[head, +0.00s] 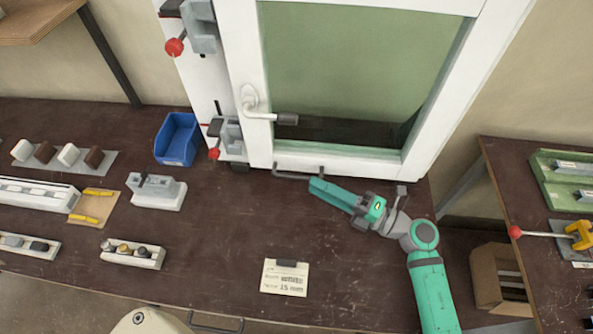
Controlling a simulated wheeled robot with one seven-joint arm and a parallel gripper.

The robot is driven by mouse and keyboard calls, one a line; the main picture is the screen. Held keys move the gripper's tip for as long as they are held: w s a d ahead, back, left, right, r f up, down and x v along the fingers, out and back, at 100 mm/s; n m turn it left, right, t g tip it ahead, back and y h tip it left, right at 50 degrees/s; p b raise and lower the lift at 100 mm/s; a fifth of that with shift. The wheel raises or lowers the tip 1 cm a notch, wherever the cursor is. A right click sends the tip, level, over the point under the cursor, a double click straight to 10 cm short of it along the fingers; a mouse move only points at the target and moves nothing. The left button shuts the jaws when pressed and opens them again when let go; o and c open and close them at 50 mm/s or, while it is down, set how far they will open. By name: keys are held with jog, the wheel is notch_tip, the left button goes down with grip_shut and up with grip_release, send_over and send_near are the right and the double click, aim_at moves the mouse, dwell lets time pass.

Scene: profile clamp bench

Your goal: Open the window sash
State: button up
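The window sash (256,55) is a white frame around a green pane, standing at the back of the bench. My teal arm reaches in from the lower right. Its outer end, where my gripper (333,194) is, lies low in front of the sash's bottom rail, below and right of the handle and apart from it. The fingers cannot be made out.
Red-knobbed clamps (231,135) stand at the sash's left. A blue bin (178,139), a grey block (156,192) and small parts lie on the left bench. A grey bracket (297,177) lies below the sash. A card (284,278) lies in front; bench around it is clear.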

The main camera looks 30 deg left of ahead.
aim_at(293, 177)
jog(key=shift+s+a+r, duration=0.1)
jog(key=shift+s+a, duration=0.1)
jog(key=shift+a, duration=1.1)
jog(key=shift+s+a+r, duration=0.15)
jog(key=shift+s+a, duration=0.05)
jog(key=shift+a, duration=1.1)
jog(key=shift+s+a+r, duration=0.1)
jog(key=shift+s+a, duration=0.1)
jog(key=shift+a, duration=1.1)
grip_shut()
